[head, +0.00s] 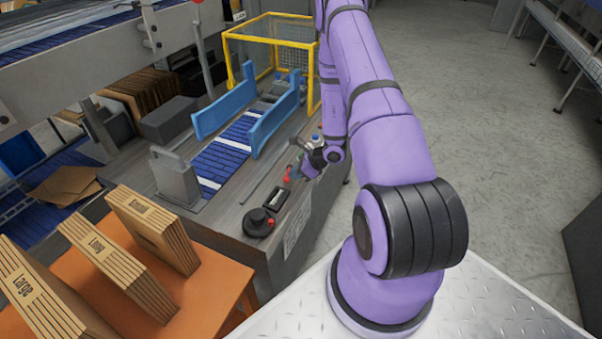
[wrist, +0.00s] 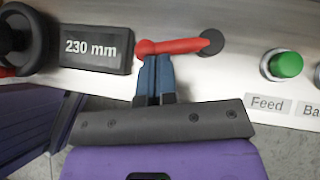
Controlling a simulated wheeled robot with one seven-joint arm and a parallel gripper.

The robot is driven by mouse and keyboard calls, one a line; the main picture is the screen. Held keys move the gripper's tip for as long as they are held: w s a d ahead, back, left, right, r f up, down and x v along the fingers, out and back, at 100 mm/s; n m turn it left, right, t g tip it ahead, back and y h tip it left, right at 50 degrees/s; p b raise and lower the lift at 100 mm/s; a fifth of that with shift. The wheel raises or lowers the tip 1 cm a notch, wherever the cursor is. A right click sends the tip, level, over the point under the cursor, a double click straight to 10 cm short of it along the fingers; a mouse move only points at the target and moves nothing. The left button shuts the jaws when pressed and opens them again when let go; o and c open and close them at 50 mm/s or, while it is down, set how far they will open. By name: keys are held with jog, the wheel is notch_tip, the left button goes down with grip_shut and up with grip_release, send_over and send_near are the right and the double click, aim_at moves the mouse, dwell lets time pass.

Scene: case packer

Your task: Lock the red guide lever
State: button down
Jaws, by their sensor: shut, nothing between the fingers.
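The red guide lever (wrist: 185,46) shows in the wrist view, lying nearly level, with its right end at a dark round pivot (wrist: 211,42) on the grey panel. My gripper (wrist: 151,58) is shut and empty. Its blue fingertips are at the lever's left end, at or just below it; I cannot tell whether they touch. In the head view the red lever (head: 287,174) is small and partly beside my gripper (head: 297,172) at the machine's edge.
A 230 mm display (wrist: 97,48) and a black handwheel (wrist: 22,40) lie left of the lever. A green button (wrist: 286,64) above a Feed label is to the right. Blue guide rails (head: 224,101) flank the conveyor. Cartons (head: 152,229) stand on an orange table at the front left.

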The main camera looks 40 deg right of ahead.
jog(key=shift+w+a, duration=0.5)
jog(key=shift+a, duration=0.4)
jog(key=shift+d, duration=0.1)
